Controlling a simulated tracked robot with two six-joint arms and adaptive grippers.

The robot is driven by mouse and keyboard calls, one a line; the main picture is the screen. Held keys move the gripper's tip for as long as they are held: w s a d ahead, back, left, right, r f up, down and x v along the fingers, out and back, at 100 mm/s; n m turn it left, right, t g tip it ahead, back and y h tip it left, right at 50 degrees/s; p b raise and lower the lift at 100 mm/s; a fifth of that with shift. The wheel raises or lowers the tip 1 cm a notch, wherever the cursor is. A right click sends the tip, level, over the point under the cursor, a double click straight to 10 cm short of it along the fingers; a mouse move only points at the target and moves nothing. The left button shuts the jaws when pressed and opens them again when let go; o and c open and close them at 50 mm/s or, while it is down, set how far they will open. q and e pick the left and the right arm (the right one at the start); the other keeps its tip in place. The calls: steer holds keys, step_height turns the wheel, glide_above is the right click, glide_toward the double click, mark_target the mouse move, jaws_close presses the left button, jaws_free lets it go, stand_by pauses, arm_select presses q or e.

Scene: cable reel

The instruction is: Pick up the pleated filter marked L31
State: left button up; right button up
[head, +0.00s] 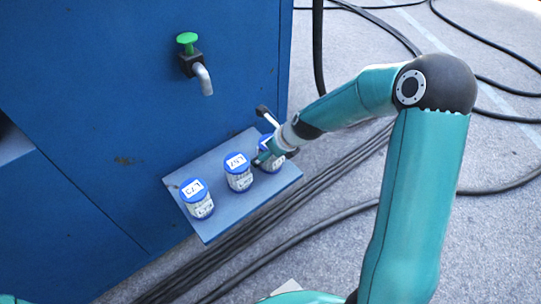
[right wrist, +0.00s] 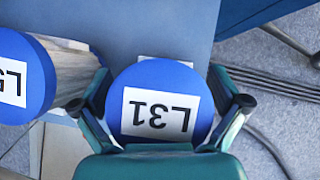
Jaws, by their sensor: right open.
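The pleated filter marked L31 (right wrist: 160,113) has a round blue cap with a white label and stands upright. My right gripper (right wrist: 160,104) is open, with one finger on each side of the cap; whether the fingers touch it I cannot tell. In the head view this filter (head: 273,164) is the rightmost of three on the blue-grey shelf (head: 222,217), partly hidden by my right gripper (head: 265,155). My left gripper is not in view.
A similar filter (head: 238,172) stands close to the left of L31, and another (head: 196,198) is at the shelf's left end. A blue cabinet wall (head: 120,90) with a green-handled tap (head: 187,42) rises behind. Black cables (head: 290,185) lie on the ground.

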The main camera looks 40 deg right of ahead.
steer(key=c, duration=1.3)
steer(key=shift+s, duration=0.1)
steer(key=shift+c, duration=0.2)
steer(key=shift+r, duration=0.15)
